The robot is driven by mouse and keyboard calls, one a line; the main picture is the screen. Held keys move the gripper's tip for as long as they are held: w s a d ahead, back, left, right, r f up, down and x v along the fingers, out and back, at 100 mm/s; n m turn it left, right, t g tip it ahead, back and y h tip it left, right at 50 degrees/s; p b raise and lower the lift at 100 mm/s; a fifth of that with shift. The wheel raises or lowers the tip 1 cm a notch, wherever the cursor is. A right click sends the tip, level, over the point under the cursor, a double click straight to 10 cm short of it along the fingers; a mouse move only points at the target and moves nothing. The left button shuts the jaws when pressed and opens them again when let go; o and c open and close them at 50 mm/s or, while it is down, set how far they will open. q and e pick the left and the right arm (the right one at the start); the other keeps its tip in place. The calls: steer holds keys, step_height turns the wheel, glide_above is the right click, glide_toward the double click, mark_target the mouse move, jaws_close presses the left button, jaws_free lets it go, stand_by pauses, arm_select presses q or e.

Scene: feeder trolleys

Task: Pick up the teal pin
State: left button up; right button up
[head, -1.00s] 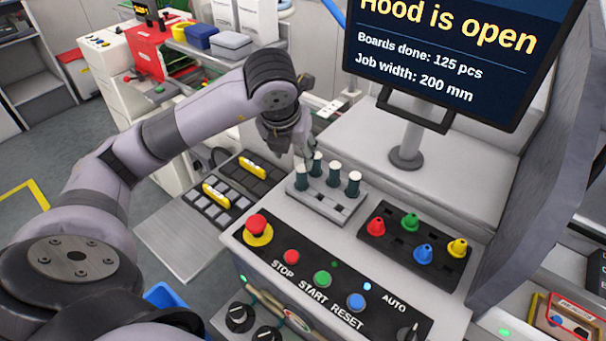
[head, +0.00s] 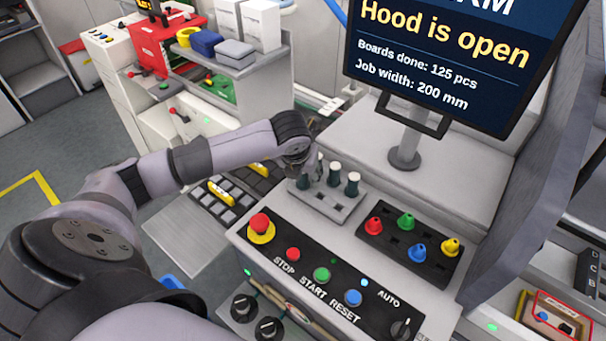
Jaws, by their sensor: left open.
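Several dark teal pins with pale tops stand upright in a grey block on the console. Two show clearly: one near the middle (head: 334,176) and one at the right end (head: 352,185). The grey block (head: 331,208) is on the console's top left. My left gripper (head: 311,172) is open at the block's left end, close among the pins there. It partly hides the pins on that side, and I cannot tell whether it touches one. My right gripper is not in view.
A black tray (head: 390,252) with red, green, blue and yellow nozzles sits right of the block. Console buttons (head: 321,274) are in front. The monitor (head: 440,60) on its stand (head: 404,158) rises behind. Feeder slots with yellow handles (head: 222,193) lie left, below my arm.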

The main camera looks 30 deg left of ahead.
arm_select(q)
steer(key=shift+r, duration=0.1)
jaws_close()
stand_by(0.5)
